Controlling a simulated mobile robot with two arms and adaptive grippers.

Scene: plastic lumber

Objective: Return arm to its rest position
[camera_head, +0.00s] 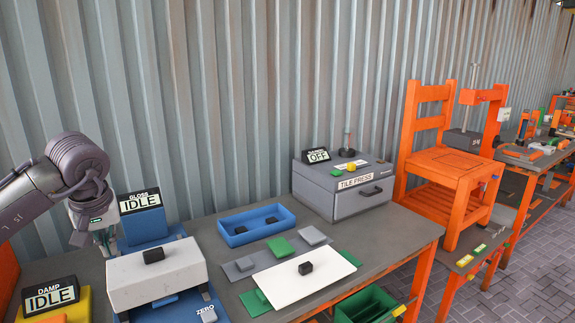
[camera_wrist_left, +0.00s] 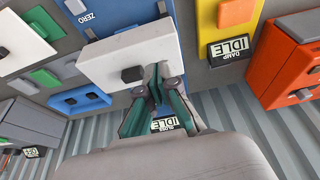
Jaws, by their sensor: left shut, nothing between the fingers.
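My left arm comes in from the left in the head view. Its gripper (camera_head: 106,245) hangs behind the gloss meter (camera_head: 135,278), a white block on a blue base with a small black block (camera_head: 153,256) on top. The gloss display (camera_head: 139,201) reads IDLE, just right of the gripper. In the left wrist view the gripper (camera_wrist_left: 157,82) is shut and empty, with its fingertips in front of the white block (camera_wrist_left: 120,60). My right gripper is in neither view.
A damp meter (camera_head: 50,294) reading IDLE stands at the front left. A blue tray (camera_head: 232,237), a white board (camera_head: 285,282) and several tiles lie on the table. A grey tile press (camera_head: 338,205) reading OFF stands farther back. An orange chair (camera_head: 445,160) is at right.

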